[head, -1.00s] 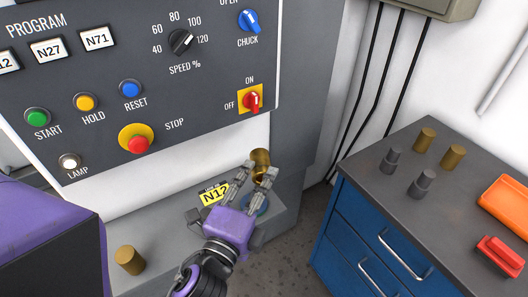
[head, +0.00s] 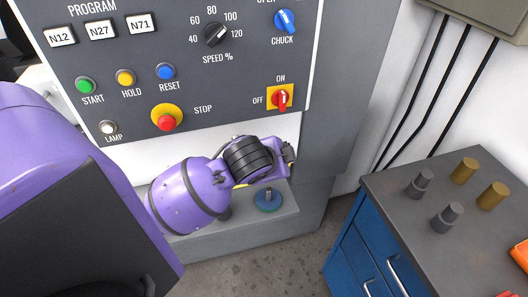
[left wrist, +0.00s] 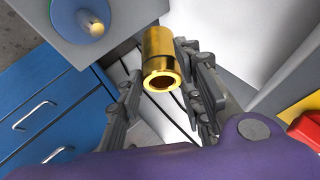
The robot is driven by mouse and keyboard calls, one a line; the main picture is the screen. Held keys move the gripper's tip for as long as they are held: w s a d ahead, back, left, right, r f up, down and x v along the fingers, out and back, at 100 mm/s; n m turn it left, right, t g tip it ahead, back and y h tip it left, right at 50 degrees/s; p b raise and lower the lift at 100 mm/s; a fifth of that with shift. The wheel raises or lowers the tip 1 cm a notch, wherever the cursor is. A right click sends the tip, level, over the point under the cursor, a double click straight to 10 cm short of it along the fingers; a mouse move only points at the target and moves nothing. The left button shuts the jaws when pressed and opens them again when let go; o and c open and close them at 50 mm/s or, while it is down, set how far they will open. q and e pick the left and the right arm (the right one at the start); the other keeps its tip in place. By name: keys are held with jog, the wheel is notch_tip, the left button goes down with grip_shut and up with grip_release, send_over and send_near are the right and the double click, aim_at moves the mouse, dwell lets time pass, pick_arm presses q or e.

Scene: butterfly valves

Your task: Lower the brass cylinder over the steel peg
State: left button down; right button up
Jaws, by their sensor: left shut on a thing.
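My left gripper (left wrist: 158,62) is shut on a brass cylinder (left wrist: 160,78), whose open end with a dark bore faces the wrist camera. In the head view my left arm covers most of the gripper (head: 288,155), and the held cylinder is hidden. The steel peg (head: 268,195) stands on a blue round base on the grey ledge, just below the wrist. The peg (left wrist: 95,28) and its blue base also show at the upper left of the left wrist view, apart from the cylinder. My right gripper is not in view.
A grey control panel (head: 225,85) with buttons and knobs rises behind the ledge (head: 240,235). At the right, a blue cabinet (head: 350,245) carries two dark grey stepped pieces (head: 447,217), two brass cylinders (head: 464,171) and an orange tray (head: 520,252). Floor shows between ledge and cabinet.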

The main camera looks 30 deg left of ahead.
pick_arm(q)
jog(key=shift+w+a+r+n+g+h, duration=0.1)
jog(key=shift+a+r+n+g+h, duration=0.2)
jog(key=shift+a+r+n+g, duration=0.25)
jog(key=s+r+n+g+h, duration=0.3)
jog(key=s+r, duration=0.2)
jog(key=shift+w+a+f, duration=0.15)
jog(key=shift+a+f, duration=0.05)
jog(key=shift+f, duration=1.85)
jog(key=shift+w+a+f, duration=0.1)
jog(key=shift+a+f, duration=0.05)
jog(key=shift+f, duration=1.85)
jog(key=shift+f, duration=1.65)
jog(key=c, duration=1.2)
grip_release()
jog(key=shift+o, duration=0.4)
jog(key=shift+s+f, duration=0.1)
jog(key=shift+f, duration=0.05)
